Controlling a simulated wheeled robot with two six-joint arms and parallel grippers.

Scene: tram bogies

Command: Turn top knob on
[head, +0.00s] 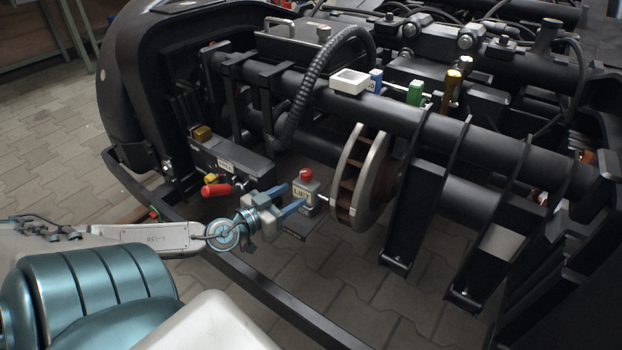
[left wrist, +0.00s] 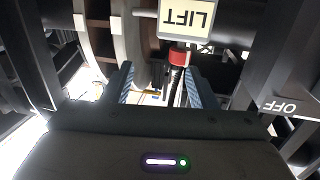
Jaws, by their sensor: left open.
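A grey box with a LIFT label (head: 303,197) has a red knob (head: 306,175) on top. Its label (left wrist: 187,17) and red knob (left wrist: 179,57) show upside down in the left wrist view. My left gripper (head: 285,199) is open in front of this box, its blue fingers pointing at it. In the left wrist view the red knob appears near the right finger of the gripper (left wrist: 158,82); contact cannot be told. A yellow knob (head: 202,133) sits on a dark labelled box to the left. Which one is the top knob is unclear. My right gripper is out of view.
A red handle (head: 216,190) sticks out left of my gripper. A brake disc (head: 357,180) stands close right of the LIFT box. A dark surface marked OFF (left wrist: 280,106) is at the right in the wrist view. A frame bar (head: 270,290) runs below.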

